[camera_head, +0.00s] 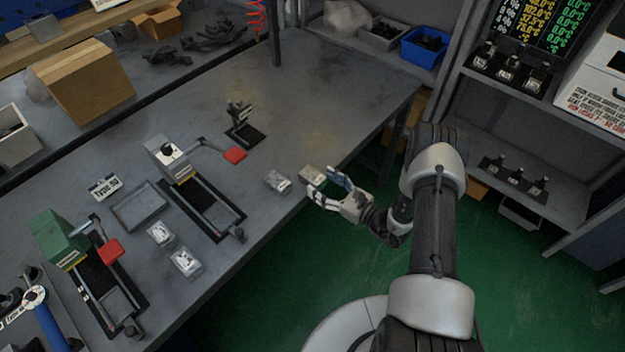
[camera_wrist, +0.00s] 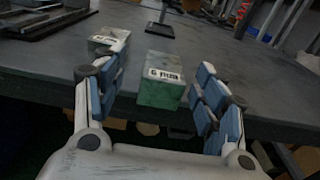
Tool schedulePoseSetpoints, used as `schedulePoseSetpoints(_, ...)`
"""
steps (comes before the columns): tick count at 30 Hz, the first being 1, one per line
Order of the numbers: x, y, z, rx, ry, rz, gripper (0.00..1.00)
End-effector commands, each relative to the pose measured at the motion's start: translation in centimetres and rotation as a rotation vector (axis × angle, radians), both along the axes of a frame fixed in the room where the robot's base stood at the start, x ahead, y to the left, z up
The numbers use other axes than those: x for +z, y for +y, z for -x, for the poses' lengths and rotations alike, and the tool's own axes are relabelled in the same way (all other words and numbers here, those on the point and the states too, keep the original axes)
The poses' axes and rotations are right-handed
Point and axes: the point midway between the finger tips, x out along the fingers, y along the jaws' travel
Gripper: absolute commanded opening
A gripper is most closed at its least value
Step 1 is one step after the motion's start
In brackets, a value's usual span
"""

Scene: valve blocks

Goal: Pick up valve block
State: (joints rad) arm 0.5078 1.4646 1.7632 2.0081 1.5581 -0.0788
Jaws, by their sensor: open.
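A small valve block (camera_head: 312,174) sits near the table's front edge. In the wrist view this valve block (camera_wrist: 161,89) is greenish with a white label, too blurred to read surely, and lies between my fingers. My gripper (camera_head: 327,186) is open at the table edge, close to the block; whether a finger touches it I cannot tell. A second valve block (camera_head: 278,182) sits to the left; in the wrist view it (camera_wrist: 107,38) is partly hidden behind my left finger. Two more similar blocks, one (camera_head: 160,234) and another (camera_head: 186,262), lie further left.
A fixture with a red-handled lever (camera_head: 234,155) and a grey tray (camera_head: 140,206) stand left on the table. A small black stand (camera_head: 243,131) is behind the blocks. The table (camera_head: 330,80) is clear toward the far right. Shelves stand at the right.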

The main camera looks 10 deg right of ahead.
Motion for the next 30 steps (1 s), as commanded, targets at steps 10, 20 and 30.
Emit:
schedulePoseSetpoints(10, -0.9, 2.0, -3.7, 0.003, -0.001, 0.001, 0.65)
schedulePoseSetpoints(20, -0.8, 2.6, -4.6, 0.0, 0.001, 0.0, 0.65)
schedulePoseSetpoints(30, -0.8, 2.6, -4.6, 0.0, 0.001, 0.0, 0.45)
